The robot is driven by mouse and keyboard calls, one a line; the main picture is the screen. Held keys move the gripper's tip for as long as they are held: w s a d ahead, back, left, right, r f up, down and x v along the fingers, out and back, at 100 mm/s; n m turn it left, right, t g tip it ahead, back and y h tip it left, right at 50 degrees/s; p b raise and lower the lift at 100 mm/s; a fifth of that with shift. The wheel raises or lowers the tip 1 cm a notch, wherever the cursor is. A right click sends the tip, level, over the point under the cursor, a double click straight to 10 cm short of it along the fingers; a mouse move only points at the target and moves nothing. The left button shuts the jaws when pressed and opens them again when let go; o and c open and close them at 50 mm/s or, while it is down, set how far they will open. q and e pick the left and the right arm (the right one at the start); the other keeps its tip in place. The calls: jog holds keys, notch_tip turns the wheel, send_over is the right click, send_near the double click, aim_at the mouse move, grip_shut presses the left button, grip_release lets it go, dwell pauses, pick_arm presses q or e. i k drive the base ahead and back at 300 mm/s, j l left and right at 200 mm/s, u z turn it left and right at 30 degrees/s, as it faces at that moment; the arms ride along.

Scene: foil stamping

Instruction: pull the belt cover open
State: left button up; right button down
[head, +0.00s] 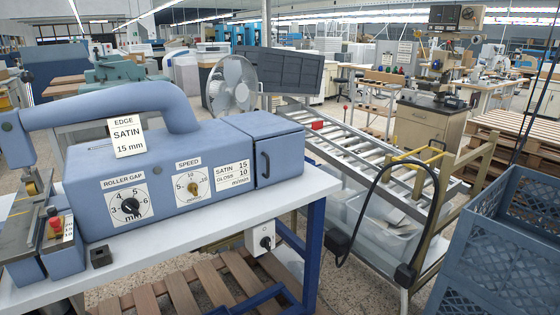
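The blue foil stamping machine (150,178) stands on a white-topped table at the left. The cover sits flush against the machine body and looks shut. Neither of my grippers shows in the head view.
The white tabletop (200,218) has a narrow bare strip in front of the machine. A roller conveyor (350,150) stands to the right, with a looped black cable (378,188) by its near end. A blue crate (490,262) is at the lower right.

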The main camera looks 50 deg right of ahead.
aim_at(279, 159)
jog(key=z, duration=1.45)
